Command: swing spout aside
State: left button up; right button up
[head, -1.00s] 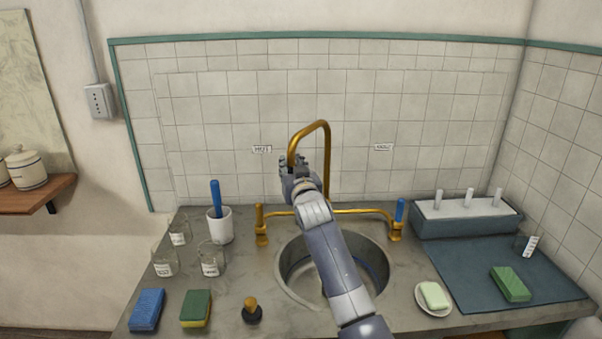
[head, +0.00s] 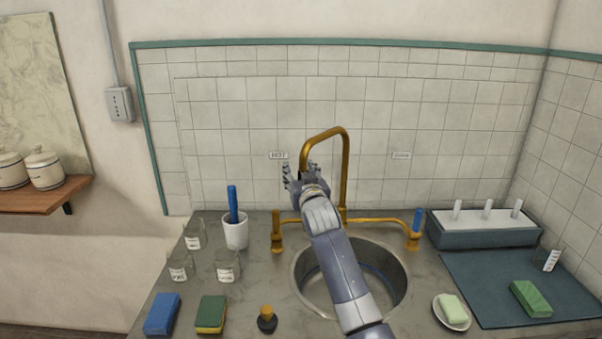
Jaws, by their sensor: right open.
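The brass spout (head: 346,170) rises behind the round sink (head: 394,297) and arches over to the left, its outlet end coming down beside my right gripper. My right gripper (head: 301,172) is open at the left of the spout's outlet end. Whether it touches the spout I cannot tell, and the hand hides part of the outlet. My left gripper is not in view.
Left of the sink are a white cup (head: 235,234) with a blue-handled tool, several glass beakers, a blue sponge (head: 162,314) and a green sponge (head: 211,314). Right are a soap dish (head: 440,314), a teal mat (head: 490,285) and a rack (head: 470,235). The tiled wall stands close behind.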

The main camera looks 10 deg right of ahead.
jog(key=shift+d, duration=0.25)
jog(key=shift+s, duration=0.6)
jog(key=s+a, duration=0.1)
jog(key=s, duration=1)
jog(key=shift+w, duration=0.1)
